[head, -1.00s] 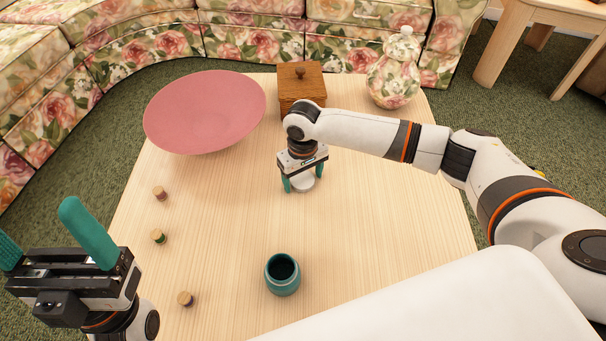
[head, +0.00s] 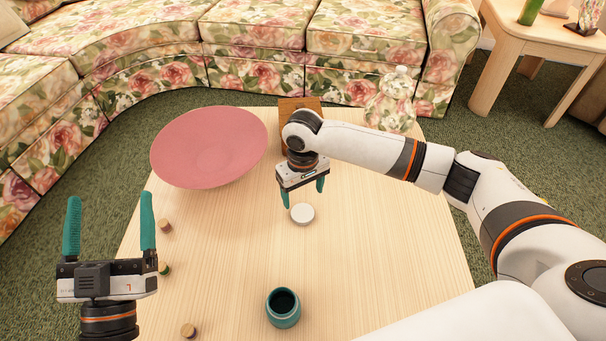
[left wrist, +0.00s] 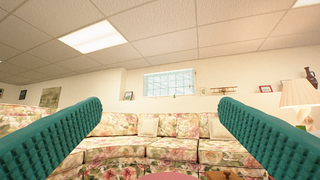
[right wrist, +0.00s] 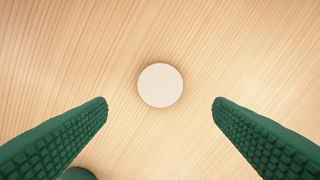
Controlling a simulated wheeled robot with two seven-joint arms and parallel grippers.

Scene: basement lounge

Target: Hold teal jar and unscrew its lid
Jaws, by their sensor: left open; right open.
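The teal jar (head: 283,307) stands upright and open near the front of the table, its dark inside showing. A sliver of it shows at the bottom edge of the right wrist view (right wrist: 77,174). The round white lid (head: 302,214) lies flat on the table, apart from the jar, and shows in the right wrist view (right wrist: 160,85). My right gripper (head: 302,198) is open above the lid, its fingers clear of it on either side. My left gripper (head: 109,222) is open and empty at the table's left edge, fingers pointing up and away from the jar.
A pink bowl (head: 209,146) and a wooden box (head: 290,106), partly behind my right arm, stand at the back. A floral jar (head: 391,104) is at the back right. Small spools (head: 188,330) line the left side.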

